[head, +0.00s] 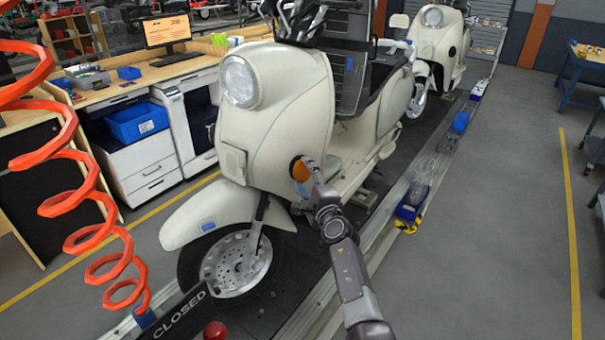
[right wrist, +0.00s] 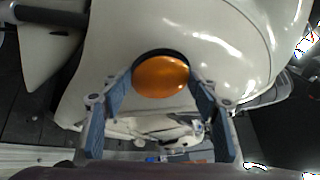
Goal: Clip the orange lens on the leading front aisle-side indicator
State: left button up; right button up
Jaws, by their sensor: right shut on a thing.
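The leading cream scooter (head: 285,105) stands upright on the slat conveyor, its front toward me. The orange lens (head: 299,172) is at the aisle-side of its front shield. In the right wrist view the lens (right wrist: 160,76) lies over a dark round rim (right wrist: 150,54) on the cream panel; I cannot tell whether it is fully seated. My right gripper (head: 303,170) is shut on the lens, one finger at each side of it; its fingers show in the right wrist view (right wrist: 160,84). My left gripper is not in view.
A second cream scooter (head: 437,45) stands behind on the line. A red coiled hose (head: 60,160) hangs at left before a workbench (head: 150,75). The aisle floor (head: 490,220) at right is clear.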

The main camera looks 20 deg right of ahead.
jog(key=shift+p, duration=0.35)
jog(key=shift+w+a, duration=0.1)
jog(key=shift+w, duration=0.1)
jog(key=o, duration=1.2)
jog(key=shift+s+r, duration=0.15)
jog(key=shift+s, duration=3.55)
